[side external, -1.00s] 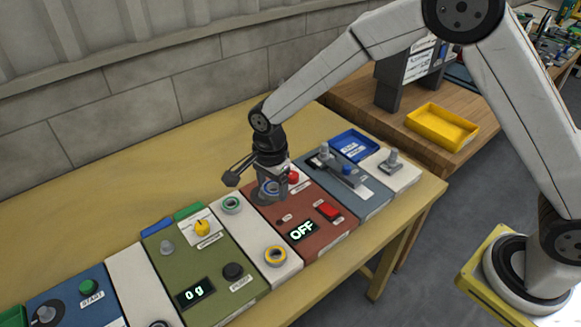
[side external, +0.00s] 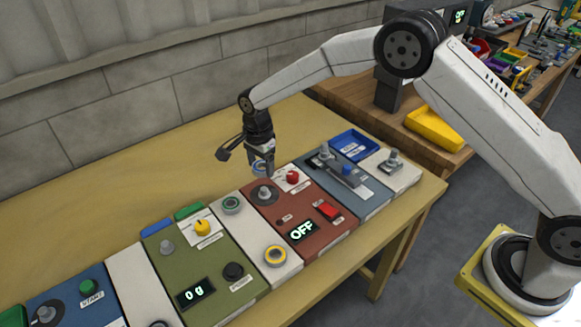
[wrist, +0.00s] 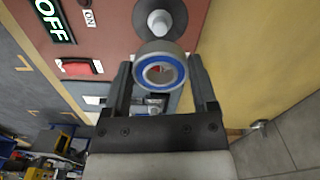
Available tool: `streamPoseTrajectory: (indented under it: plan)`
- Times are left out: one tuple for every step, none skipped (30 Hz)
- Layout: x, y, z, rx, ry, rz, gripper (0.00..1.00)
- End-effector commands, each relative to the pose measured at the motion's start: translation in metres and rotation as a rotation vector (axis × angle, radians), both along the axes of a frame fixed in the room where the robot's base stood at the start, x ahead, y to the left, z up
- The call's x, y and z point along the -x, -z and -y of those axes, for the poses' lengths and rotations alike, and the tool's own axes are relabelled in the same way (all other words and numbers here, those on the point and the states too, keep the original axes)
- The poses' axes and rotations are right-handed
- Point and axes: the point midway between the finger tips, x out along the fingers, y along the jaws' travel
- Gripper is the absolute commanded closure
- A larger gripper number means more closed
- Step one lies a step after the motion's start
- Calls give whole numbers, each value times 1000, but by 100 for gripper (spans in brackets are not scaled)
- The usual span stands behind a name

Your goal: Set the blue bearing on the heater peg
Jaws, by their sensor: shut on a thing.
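The blue bearing (wrist: 139,72), a grey ring with a blue inner band, is held between the two fingers of my gripper (wrist: 161,85). In the side view my gripper (side external: 262,168) is shut on the bearing (side external: 259,166), above and a little behind the heater peg. The heater peg (side external: 264,191) is a grey post on a round base on the red-brown panel (side external: 318,237) with the OFF display. In the wrist view the peg (wrist: 160,21) stands bare, beyond the bearing. Panel surface shows through the bearing's hole, so the bearing is off the peg.
A red knob (side external: 292,177) stands close right of the peg. A blue tray (side external: 353,145) lies at the right. The table behind the panels is clear.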

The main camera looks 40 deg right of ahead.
Motion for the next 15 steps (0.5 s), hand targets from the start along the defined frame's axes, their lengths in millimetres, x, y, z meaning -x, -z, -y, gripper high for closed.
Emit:
streamPoseTrajectory:
  plan:
    - [0,0,0,0,0,0,93]
    - [0,1,0,0,0,0,93]
    - [0,2,0,0,0,0,93]
    - [0,2,0,0,0,0,93]
    - [0,3,0,0,0,0,93]
    - [0,4,0,0,0,0,93]
    - [0,5,0,0,0,0,93]
    - [0,6,0,0,0,-1,93]
    - [0,7,0,0,0,-1,93]
    - [0,9,0,0,0,-1,93]
    - [0,10,0,0,0,-1,93]
    - [0,12,0,0,0,-1,93]
    - [0,13,0,0,0,-1,93]
    - [0,15,0,0,0,-1,93]
    - [0,17,0,0,0,-1,93]
